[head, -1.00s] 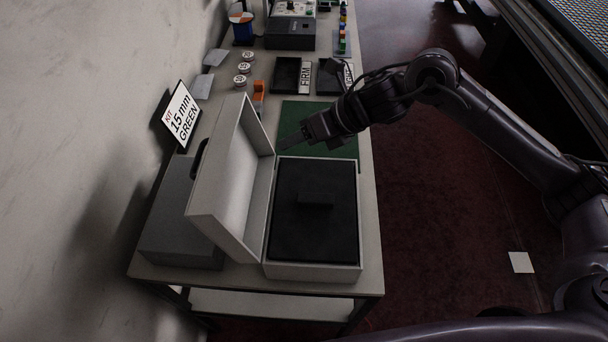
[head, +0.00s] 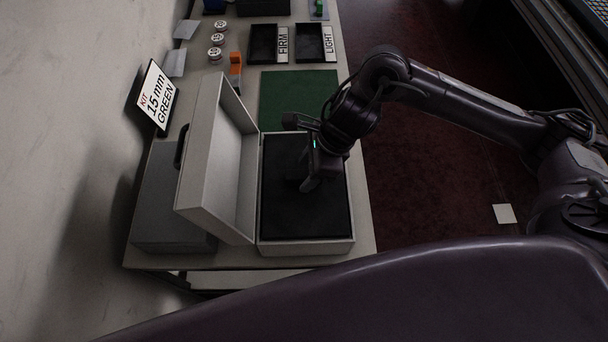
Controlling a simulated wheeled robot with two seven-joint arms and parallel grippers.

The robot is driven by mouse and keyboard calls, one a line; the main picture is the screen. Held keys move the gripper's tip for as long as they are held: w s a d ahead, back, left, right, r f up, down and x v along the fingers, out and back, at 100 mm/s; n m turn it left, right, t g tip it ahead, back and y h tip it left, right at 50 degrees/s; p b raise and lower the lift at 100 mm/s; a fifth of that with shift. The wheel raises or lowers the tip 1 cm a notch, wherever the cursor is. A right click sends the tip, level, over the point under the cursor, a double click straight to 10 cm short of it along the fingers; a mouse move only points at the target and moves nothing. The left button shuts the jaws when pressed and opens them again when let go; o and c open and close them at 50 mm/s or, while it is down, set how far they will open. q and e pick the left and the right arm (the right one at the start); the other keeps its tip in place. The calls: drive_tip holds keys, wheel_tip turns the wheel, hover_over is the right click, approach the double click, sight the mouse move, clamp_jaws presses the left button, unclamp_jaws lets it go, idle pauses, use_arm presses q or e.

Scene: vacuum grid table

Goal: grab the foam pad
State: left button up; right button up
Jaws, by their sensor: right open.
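The foam pad (head: 285,215) is a flat black pad lying in an open light-grey case (head: 305,248). The case lid (head: 215,165) stands tilted open on the left. My right gripper (head: 301,155) is over the upper middle of the pad, with its fingers spread apart and nothing visibly held. The raised black tab in the pad's middle is mostly hidden by the gripper and dark against the pad, so I cannot tell whether the fingers are around it or touching it. My left gripper is out of view.
A green mat (head: 285,92) lies behind the case. Black trays labelled FIRM (head: 264,43) and LIGHT (head: 309,43), an orange item (head: 235,68) and round tins (head: 216,39) stand farther back. A sign reading "KIT 15 mm GREEN" (head: 157,97) stands left of the lid, above a grey box (head: 165,215).

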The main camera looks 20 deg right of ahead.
drive_tip(key=shift+a+f, duration=0.1)
drive_tip(key=shift+f, duration=0.1)
drive_tip(key=c, duration=1.1)
drive_tip(key=shift+o, duration=0.2)
